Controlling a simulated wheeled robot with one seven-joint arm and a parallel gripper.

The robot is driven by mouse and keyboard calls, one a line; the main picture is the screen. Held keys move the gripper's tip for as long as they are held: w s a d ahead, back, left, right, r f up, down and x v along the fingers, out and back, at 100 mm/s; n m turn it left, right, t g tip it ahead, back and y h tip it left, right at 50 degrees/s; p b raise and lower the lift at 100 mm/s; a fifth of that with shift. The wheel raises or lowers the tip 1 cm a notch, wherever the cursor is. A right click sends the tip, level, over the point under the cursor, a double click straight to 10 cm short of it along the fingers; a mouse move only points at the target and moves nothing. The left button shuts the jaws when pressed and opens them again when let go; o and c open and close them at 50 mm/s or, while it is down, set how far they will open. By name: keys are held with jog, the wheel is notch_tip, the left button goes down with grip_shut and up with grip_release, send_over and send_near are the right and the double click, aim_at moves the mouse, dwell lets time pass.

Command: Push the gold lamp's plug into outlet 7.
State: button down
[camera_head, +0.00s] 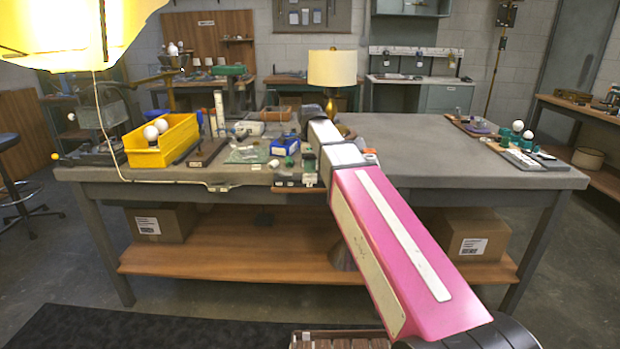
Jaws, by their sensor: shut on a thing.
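The gold lamp (331,106) stands upright on the grey workbench, behind my wrist, with a cream drum shade (332,68). My arm reaches from the lower right to the bench's front edge. My gripper (310,168) is small in view at that edge and partly covered by my wrist. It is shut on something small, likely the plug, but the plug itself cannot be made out. A dark strip (287,183) runs along the front edge beside the gripper. No outlet numbers are readable, and outlet 7 cannot be told apart.
A yellow bin (163,141) with white bulbs stands on the bench's left. A blue box (285,146) and small parts crowd the area left of my gripper. A white cord (110,150) hangs at left.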

jog(key=shift+f, duration=1.1)
dwell(1.6)
jog(key=c, duration=0.9)
grip_release()
jog(key=shift+o, duration=0.2)
